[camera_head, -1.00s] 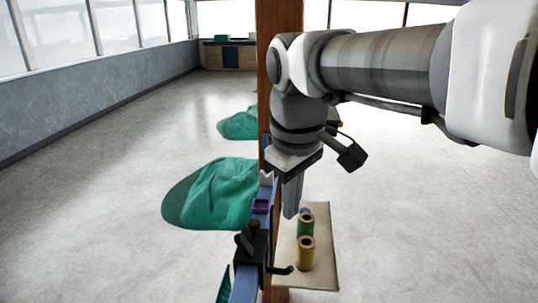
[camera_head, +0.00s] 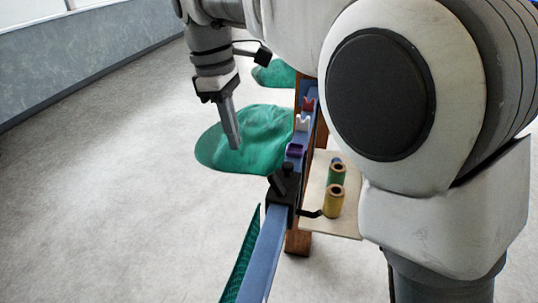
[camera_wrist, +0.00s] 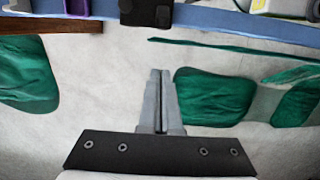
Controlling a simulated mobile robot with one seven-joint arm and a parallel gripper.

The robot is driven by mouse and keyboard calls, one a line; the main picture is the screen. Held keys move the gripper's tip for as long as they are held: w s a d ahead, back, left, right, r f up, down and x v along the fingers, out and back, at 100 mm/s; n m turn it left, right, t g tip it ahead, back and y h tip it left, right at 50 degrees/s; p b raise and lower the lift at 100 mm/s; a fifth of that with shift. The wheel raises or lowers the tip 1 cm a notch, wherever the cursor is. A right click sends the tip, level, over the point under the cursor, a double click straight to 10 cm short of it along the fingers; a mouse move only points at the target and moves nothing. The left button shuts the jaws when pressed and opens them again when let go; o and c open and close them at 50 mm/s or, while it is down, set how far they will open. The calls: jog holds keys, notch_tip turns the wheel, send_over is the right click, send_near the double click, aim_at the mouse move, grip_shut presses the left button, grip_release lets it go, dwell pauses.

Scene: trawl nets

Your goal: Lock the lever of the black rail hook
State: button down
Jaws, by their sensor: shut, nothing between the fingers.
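The black rail hook (camera_head: 281,201) is clamped on the blue rail (camera_head: 262,250) in the head view, with a dark lever knob on top and a hook arm reaching right. In the wrist view its black body (camera_wrist: 146,12) is at the top edge, only partly in view, so the lever's position cannot be told there. My gripper (camera_head: 234,143) is shut and empty. It points down to the left of the rail, in front of a green net, apart from the hook. In the wrist view the closed fingers (camera_wrist: 160,75) point toward the hook with a gap between.
A purple clip (camera_head: 295,150), a white clip (camera_head: 302,123) and a red clip (camera_head: 308,104) sit farther along the rail. A board (camera_head: 318,168) right of the rail holds yellow (camera_head: 333,202) and green spools (camera_head: 336,176).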

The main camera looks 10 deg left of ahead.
aim_at(277, 185)
jog(key=d+f, duration=0.5)
jog(key=f, duration=0.3)
jog(key=shift+s+p, duration=0.15)
jog(key=shift+p, duration=0.25)
